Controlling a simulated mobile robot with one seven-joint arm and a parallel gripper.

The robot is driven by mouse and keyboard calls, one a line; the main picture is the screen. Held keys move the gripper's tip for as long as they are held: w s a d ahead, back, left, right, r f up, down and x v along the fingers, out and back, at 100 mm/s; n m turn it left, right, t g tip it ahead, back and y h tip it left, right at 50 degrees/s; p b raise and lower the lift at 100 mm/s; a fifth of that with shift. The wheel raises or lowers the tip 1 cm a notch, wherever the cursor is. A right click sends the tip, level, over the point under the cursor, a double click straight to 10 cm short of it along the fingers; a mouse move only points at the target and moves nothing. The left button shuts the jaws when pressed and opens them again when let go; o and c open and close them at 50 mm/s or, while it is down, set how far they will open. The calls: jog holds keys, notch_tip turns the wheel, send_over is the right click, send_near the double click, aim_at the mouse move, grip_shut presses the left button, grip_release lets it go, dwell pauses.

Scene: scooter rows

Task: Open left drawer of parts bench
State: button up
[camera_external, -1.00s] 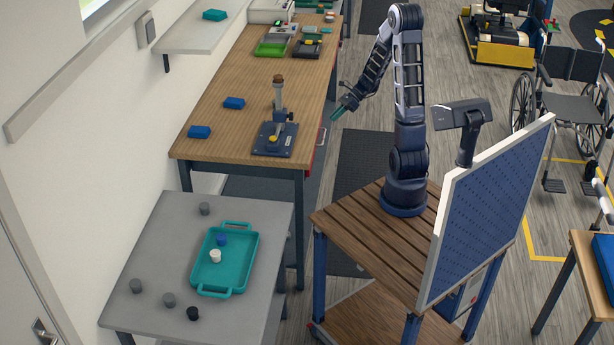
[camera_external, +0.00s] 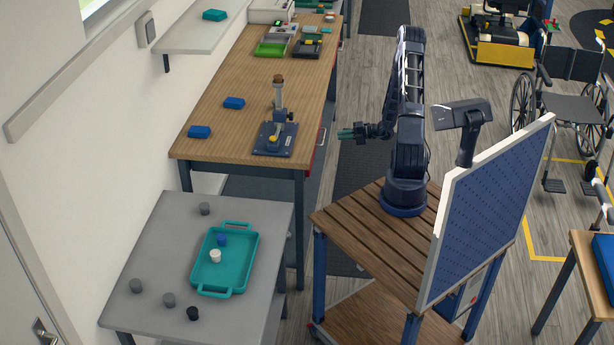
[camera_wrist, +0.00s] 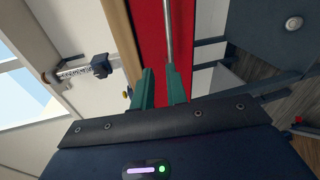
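The parts bench (camera_external: 235,125) has a wood top. Its red drawer front (camera_external: 318,152) shows as a sliver under the right edge in the external view. In the wrist view the red drawer front (camera_wrist: 149,35) fills the upper middle, with a metal bar handle (camera_wrist: 168,30) running along it. My gripper (camera_external: 340,134) points left at the drawer side of the bench. Its teal fingers (camera_wrist: 163,72) are parted and nothing is seen held. The handle passes down to the fingertips; I cannot tell whether it lies between them. The drawer looks closed.
A grey side table (camera_external: 160,235) with a teal tray (camera_external: 247,262) stands at the front left. A blue pegboard panel (camera_external: 490,215) rises beside my base. A dark floor mat (camera_external: 355,175) lies between the bench and my arm. A wheelchair (camera_external: 570,105) stands at the right.

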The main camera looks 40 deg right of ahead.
jog(key=shift+m+t+h, duration=0.3)
jog(key=shift+m, duration=0.5)
jog(key=x, duration=0.3)
jog(key=f+x, duration=0.1)
jog(key=x, duration=0.3)
jog(key=d+x, duration=0.1)
jog(key=x, duration=0.2)
jog(key=shift+w+a+f, duration=0.25)
jog(key=shift+w+f, duration=0.1)
jog(key=shift+f, duration=0.1)
grip_shut()
